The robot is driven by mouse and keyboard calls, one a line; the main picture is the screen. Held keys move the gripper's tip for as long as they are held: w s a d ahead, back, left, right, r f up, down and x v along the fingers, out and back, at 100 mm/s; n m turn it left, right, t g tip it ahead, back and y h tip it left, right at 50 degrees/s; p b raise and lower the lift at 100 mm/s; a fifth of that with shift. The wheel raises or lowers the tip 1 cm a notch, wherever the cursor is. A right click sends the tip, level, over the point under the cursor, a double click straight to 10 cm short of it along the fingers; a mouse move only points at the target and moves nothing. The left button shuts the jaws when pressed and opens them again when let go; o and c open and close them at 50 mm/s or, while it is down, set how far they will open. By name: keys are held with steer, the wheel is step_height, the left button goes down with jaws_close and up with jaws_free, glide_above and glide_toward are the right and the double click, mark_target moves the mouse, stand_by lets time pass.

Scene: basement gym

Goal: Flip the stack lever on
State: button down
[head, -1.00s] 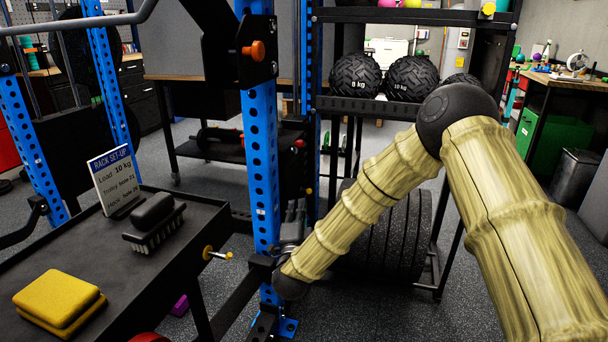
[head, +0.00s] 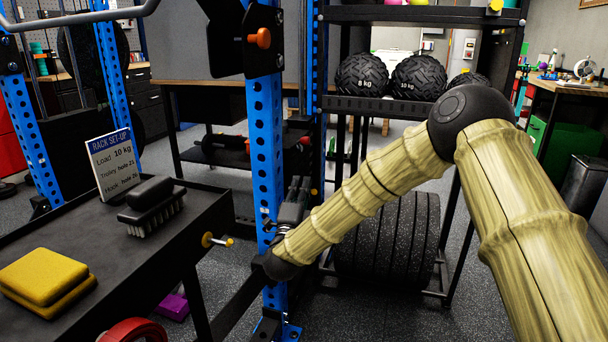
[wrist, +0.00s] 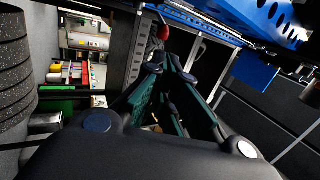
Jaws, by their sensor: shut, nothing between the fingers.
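My gripper (head: 296,188) shows in the head view just right of the blue rack upright (head: 265,130), pointing up at the end of my bent arm. In the wrist view my gripper (wrist: 163,66) is shut and empty, with its dark green-sided fingers together at the tips. A small red-ended part (wrist: 163,30), possibly the lever's tip, shows just beyond the fingertips. I cannot tell whether they touch. The lever's body and its position cannot be made out in either view.
Open floor lies beyond.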

steer(key=b+x, duration=0.3)
steer(key=x, duration=0.9)
steer(key=shift+w+r+b, duration=0.2)
steer(key=shift+w+b, duration=0.15)
steer(key=shift+d+r, duration=0.1)
steer(key=shift+r, duration=0.05)
steer(key=shift+r+p, duration=0.15)
steer(key=shift+p, duration=0.55)
